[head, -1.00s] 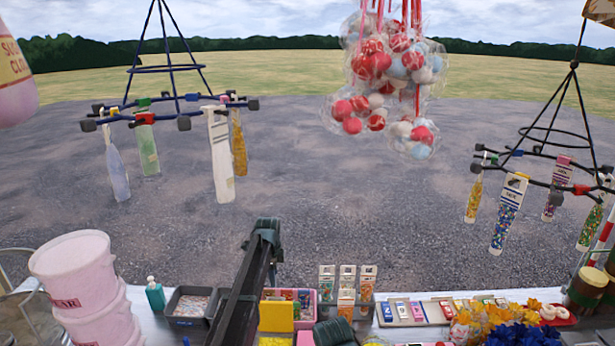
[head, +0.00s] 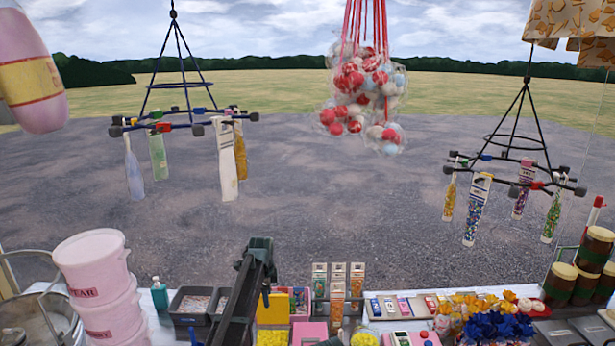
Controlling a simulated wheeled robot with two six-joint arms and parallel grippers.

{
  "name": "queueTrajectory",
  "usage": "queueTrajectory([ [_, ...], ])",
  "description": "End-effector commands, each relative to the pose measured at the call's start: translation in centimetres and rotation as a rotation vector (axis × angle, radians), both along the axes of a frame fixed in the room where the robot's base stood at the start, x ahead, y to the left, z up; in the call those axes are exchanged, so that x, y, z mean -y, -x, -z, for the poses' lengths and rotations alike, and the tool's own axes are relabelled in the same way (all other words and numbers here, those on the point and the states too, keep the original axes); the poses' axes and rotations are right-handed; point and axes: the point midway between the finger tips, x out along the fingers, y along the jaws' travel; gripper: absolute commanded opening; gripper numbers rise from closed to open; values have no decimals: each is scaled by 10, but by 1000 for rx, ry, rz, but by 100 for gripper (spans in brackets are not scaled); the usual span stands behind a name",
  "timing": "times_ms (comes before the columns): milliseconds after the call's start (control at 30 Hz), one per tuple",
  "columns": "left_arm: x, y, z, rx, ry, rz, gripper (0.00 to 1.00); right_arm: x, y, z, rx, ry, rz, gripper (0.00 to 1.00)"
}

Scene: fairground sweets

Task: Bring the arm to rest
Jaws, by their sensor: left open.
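My left arm (head: 246,295) rises from the bottom edge left of centre, over the counter, and bends at a dark joint near the top. My left gripper (head: 331,340) shows only as a dark piece at the bottom edge, over the front of the counter. Its jaws are open, and I see nothing held in them. Its fingertips are mostly cut off or hidden. My right gripper is not in view.
Pink tubs (head: 95,270) stack at left. Grey trays (head: 190,301), a yellow block (head: 273,309), upright packets (head: 338,288) and blue flowers (head: 497,327) crowd the counter. Brown jars (head: 595,250) stand at right. Hanging racks (head: 180,122) (head: 515,170) and bagged sweets (head: 365,95) hang beyond.

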Motion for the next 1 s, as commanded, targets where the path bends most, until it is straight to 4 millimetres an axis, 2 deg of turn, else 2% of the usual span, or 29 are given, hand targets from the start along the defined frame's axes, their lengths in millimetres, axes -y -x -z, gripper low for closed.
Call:
queueTrajectory([
  [33, 4, 10, 6, -4, 3, -15, 50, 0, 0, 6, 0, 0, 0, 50],
  [300, 19, 44, 23, -24, 17, -113, 50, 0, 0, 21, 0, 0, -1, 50],
  [467, 31, 81, 41, -44, 28, -211, 50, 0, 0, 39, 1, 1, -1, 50],
  [567, 41, 110, 55, -58, 36, -293, 50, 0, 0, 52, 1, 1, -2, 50],
  [667, 51, 148, 72, -76, 43, -393, 50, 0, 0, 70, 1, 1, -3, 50],
  [767, 62, 198, 96, -96, 47, -526, 50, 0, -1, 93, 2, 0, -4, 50],
  [900, 73, 286, 136, -123, 43, -775, 50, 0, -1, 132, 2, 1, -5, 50],
  [1000, 76, 338, 157, -131, 35, -942, 50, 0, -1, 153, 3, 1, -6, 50],
])
